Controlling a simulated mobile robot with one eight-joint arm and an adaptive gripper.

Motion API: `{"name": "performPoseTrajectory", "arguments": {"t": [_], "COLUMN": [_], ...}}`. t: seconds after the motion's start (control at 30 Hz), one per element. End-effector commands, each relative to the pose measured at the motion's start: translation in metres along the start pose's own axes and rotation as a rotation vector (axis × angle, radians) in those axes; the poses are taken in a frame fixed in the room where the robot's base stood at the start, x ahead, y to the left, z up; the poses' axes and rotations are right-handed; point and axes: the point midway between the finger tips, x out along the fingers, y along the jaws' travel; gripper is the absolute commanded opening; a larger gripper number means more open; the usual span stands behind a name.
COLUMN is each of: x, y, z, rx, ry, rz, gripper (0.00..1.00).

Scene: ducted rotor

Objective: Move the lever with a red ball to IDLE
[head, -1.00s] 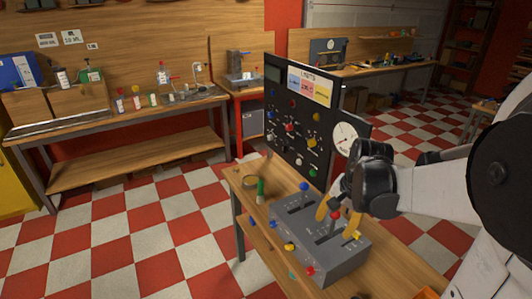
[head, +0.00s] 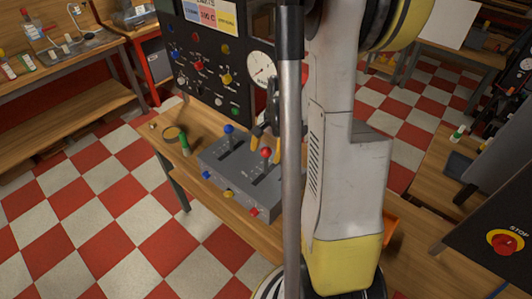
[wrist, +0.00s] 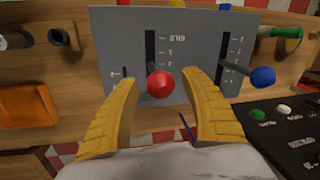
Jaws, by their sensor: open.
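The lever with a red ball (wrist: 160,84) stands in a slot of the grey control box (wrist: 205,45). Its ball also shows in the head view (head: 266,153). In the wrist view the box lettering is upside down, with IDLE (wrist: 168,39) beside the upper end of the slot. The ball is below that label in the picture, lower along the slot. My gripper (wrist: 157,74) is open, its two yellow fingers on either side of the ball with visible gaps. The fingers (head: 265,140) are partly hidden by my arm in the head view.
A second lever with a blue ball (wrist: 262,76) stands in the other slot, near my gripper. A black panel with knobs and a gauge (head: 260,69) rises behind the box. A green-handled tool (head: 185,145) and an orange tray (wrist: 29,106) lie on the bench.

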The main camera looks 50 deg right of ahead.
Motion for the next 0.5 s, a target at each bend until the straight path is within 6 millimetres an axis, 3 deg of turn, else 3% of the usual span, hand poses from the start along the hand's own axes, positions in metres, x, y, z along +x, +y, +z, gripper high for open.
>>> {"name": "performPoseTrajectory", "arguments": {"t": [0.23, 0.27, 0.43, 0.5], "x": [0.0006, 0.0006, 0.0005, 0.0005], "y": [-0.0001, -0.0001, -0.0001, -0.0002], "z": [0.0002, 0.0002, 0.0001, 0.0002], "rx": [0.000, 0.000, 0.000, 0.000], "ry": [0.000, 0.000, 0.000, 0.000], "rz": [0.000, 0.000, 0.000, 0.000], "gripper": [0.55, 0.50, 0.00, 0.00]}}
